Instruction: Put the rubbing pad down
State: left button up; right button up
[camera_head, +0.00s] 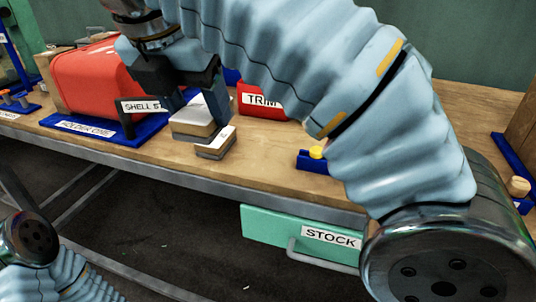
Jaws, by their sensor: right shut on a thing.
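My right gripper (197,100) points down over the wooden table, with its dark fingers closed on a pale layered block (193,128), which looks like the rubbing pad. A second small block (215,149), with a white top and a grey lower part, shows just in front of and below it. I cannot tell whether the held pad touches this block or the table. My left arm shows at the lower left, but its gripper is out of view.
A red rounded shell (95,80) sits on a blue base labelled HOLDER ONE (88,129), left of the pad. A red TRIM box (262,101) stands behind. A blue holder with a yellow knob (317,153) is to the right. A green STOCK drawer (270,228) hangs below.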

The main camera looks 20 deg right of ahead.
jog(key=shift+s+a, duration=0.1)
jog(key=shift+a, duration=0.1)
jog(key=shift+d+f, duration=0.1)
jog(key=shift+d, duration=0.1)
jog(key=shift+w+d+f, duration=0.3)
jog(key=shift+w+d, duration=0.3)
jog(key=shift+d, duration=0.15)
jog(key=w+d+f, duration=0.2)
jog(key=w+d+f+b, duration=0.1)
jog(key=w+d+f, duration=0.1)
jog(key=d+f, duration=0.1)
jog(key=w+d+f, duration=0.2)
jog(key=d, duration=0.1)
jog(key=shift+w+d+f+b, duration=0.1)
jog(key=shift+w+f+b, duration=0.1)
jog(key=shift+f+b, duration=0.2)
jog(key=shift+w+d+f, duration=0.1)
jog(key=shift+d+f, duration=0.05)
jog(key=x, duration=0.2)
jog(key=b+x, duration=0.1)
jog(key=x, duration=0.1)
jog(key=shift+s+f, duration=0.1)
jog(key=shift+s, duration=0.35)
